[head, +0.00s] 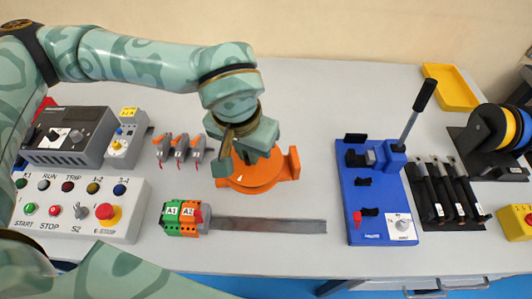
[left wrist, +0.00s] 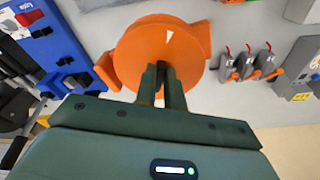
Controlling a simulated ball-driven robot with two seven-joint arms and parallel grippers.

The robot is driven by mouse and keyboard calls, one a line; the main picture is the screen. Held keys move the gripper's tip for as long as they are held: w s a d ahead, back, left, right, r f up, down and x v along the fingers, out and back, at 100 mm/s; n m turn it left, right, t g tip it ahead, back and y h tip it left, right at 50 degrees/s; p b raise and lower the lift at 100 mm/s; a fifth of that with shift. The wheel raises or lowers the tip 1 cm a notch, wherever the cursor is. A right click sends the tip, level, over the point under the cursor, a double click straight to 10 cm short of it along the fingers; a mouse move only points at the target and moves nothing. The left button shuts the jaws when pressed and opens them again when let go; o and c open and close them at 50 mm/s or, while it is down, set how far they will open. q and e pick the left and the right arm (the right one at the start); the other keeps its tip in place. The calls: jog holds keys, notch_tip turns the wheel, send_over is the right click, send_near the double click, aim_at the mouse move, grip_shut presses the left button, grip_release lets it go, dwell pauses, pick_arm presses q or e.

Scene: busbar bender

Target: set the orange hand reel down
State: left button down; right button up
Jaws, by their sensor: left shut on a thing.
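The orange hand reel (head: 262,180) is in the middle of the table in the head view, with a white mark on its round face and an orange block at its side. My left gripper (head: 243,158) reaches down over it from above and is shut on it. In the left wrist view the reel (left wrist: 140,55) lies beyond the two dark fingers (left wrist: 164,75), which are close together at its middle. I cannot tell whether the reel's underside touches the table. My right gripper is in neither view.
A grey bar (head: 268,225) and green and orange terminal blocks (head: 182,217) lie in front of the reel. Several grey and orange lever connectors (head: 180,147) stand to its left. The blue bender (head: 375,205) stands to its right. Grey table (head: 312,160) is bare between reel and bender.

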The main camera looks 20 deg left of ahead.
pick_arm(q)
jog(key=w+f, duration=0.2)
jog(key=w+f+b, duration=0.1)
jog(key=w+f, duration=0.1)
jog(key=w+d+f+b, duration=0.1)
jog(key=w+f, duration=0.1)
jog(key=w, duration=0.1)
jog(key=shift+w+f, duration=0.1)
jog(key=shift+f, duration=0.15)
jog(key=f, duration=0.1)
jog(key=f+b, duration=0.1)
jog(key=f, duration=0.2)
jog(key=shift+w+b, duration=0.3)
jog(key=shift+r, duration=0.15)
jog(key=c, duration=1.9)
grip_release()
jog(key=shift+f, duration=0.2)
jog(key=o, duration=0.4)
jog(key=shift+r, duration=0.1)
